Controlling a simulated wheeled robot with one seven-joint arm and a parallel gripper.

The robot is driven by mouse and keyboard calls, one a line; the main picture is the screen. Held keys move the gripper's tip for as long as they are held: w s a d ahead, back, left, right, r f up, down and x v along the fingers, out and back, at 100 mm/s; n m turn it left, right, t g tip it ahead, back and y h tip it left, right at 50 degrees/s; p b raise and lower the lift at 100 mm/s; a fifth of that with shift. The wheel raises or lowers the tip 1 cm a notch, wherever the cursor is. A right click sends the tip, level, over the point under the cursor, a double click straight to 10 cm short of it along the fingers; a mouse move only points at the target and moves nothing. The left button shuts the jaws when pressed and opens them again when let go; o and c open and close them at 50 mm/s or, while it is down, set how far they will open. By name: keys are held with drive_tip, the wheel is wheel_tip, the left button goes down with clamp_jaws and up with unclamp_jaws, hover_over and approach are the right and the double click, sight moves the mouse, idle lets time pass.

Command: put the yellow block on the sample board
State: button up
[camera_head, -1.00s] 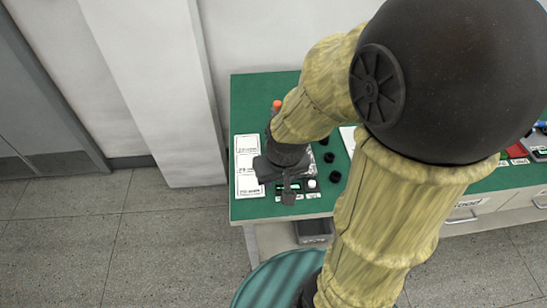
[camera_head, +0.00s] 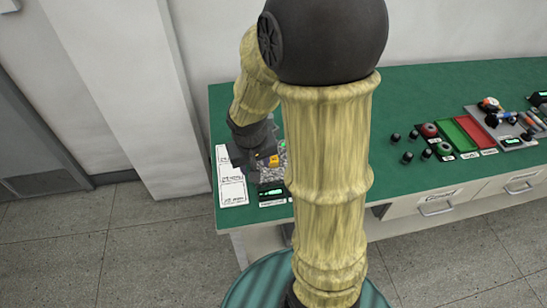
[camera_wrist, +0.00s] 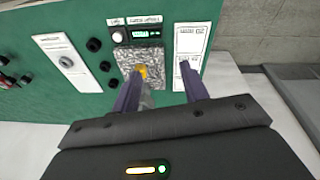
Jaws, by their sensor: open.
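The small yellow block (camera_head: 274,161) rests on a speckled grey plate (camera_head: 265,170) near the left end of the green bench. In the wrist view the block (camera_wrist: 142,72) stands on the same plate (camera_wrist: 150,57), close to the tip of the left finger. My gripper (camera_wrist: 160,70) is open, its two dark fingers spread over the plate. I cannot tell whether the left finger touches the block. In the head view my gripper (camera_head: 240,155) is just left of the block. No label shows which piece is the sample board.
White printed cards (camera_head: 231,178) lie left of the plate. A small display unit (camera_head: 271,193) sits in front of it. My arm hides the bench's middle.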

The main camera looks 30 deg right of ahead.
drive_tip(key=w+d+m+h+p, duration=0.1)
drive_tip(key=w+d+m+p, duration=0.1)
drive_tip(key=w+d, duration=0.5)
drive_tip(key=shift+w+d+f+p, duration=0.4)
drive_tip(key=shift+w+p, duration=0.25)
drive_tip(key=shift+w, duration=0.55)
hover_over(273, 159)
drive_tip(key=a, duration=0.2)
drive_tip(key=f, duration=1.1)
drive_tip(key=shift+s+d+f, duration=0.25)
drive_tip(key=shift+s+f, duration=0.05)
drive_tip(key=shift+s, duration=0.05)
drive_tip(key=shift+x, duration=2.65)
drive_tip(key=shift+s+d, duration=0.1)
drive_tip(key=shift+s, duration=0.05)
